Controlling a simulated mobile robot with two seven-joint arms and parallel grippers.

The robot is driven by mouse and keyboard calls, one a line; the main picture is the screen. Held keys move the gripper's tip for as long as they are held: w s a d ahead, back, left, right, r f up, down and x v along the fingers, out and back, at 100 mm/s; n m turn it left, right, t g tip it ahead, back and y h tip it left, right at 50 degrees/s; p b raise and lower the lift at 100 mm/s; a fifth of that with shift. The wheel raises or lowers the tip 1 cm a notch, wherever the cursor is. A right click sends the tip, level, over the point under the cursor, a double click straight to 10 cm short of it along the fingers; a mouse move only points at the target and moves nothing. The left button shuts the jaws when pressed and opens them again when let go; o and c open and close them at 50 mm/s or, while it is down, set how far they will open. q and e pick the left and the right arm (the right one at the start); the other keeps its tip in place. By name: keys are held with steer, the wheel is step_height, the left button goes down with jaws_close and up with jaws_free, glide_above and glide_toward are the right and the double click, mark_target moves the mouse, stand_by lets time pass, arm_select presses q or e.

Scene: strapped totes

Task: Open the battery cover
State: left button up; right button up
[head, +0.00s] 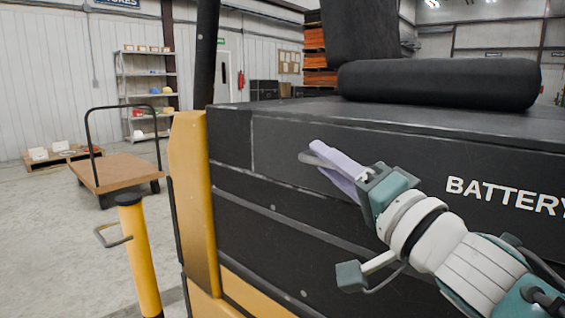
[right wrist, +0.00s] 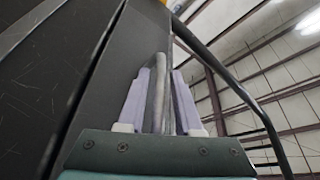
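The battery cover (head: 330,133) is the black upper box of a yellow and black truck, lettered BATTERY in white on its side. It looks closed, with its top level. A dark grey handle (head: 307,158) sticks out from its side. My right gripper (head: 325,160) has its lavender fingers on either side of this handle. My left gripper is not in view.
A black seat cushion (head: 440,84) rests on top of the cover. A yellow bollard (head: 139,255) and a wooden platform cart (head: 117,172) stand to the left. A dark post (head: 206,50) rises at the cover's left end. Open concrete floor lies at the left.

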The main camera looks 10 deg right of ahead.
jaws_close()
stand_by(1.1)
